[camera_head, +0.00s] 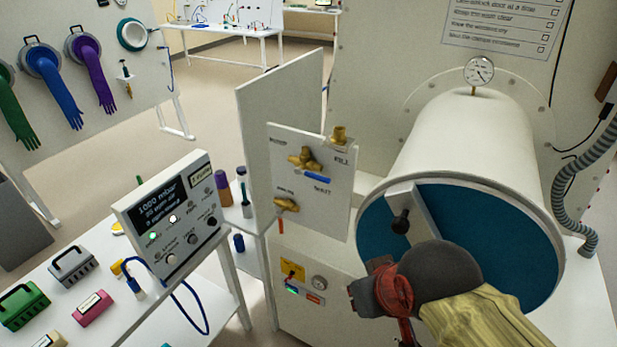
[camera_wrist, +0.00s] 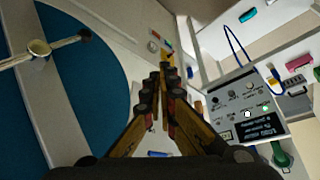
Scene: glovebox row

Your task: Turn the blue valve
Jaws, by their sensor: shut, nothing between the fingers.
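The blue valve (camera_head: 317,179) is a blue lever on a brass fitting (camera_head: 304,159), on the white panel left of the large round port. The lever lies nearly level, tilted slightly down to the right. A small blue strip (camera_wrist: 158,154) between my fingers' lower parts in the wrist view looks like the same lever. My gripper (camera_head: 357,293) is shut and empty, below and right of the lever, in front of the port door. In the wrist view my fingertips (camera_wrist: 167,78) come together. My gripper is apart from the valve.
A second brass valve with a red lever (camera_head: 281,226) sits lower on the panel. The round blue port door (camera_head: 485,235) with its white bar and black knob (camera_head: 400,221) stands close to my gripper. A control box (camera_head: 175,220) is on the left table.

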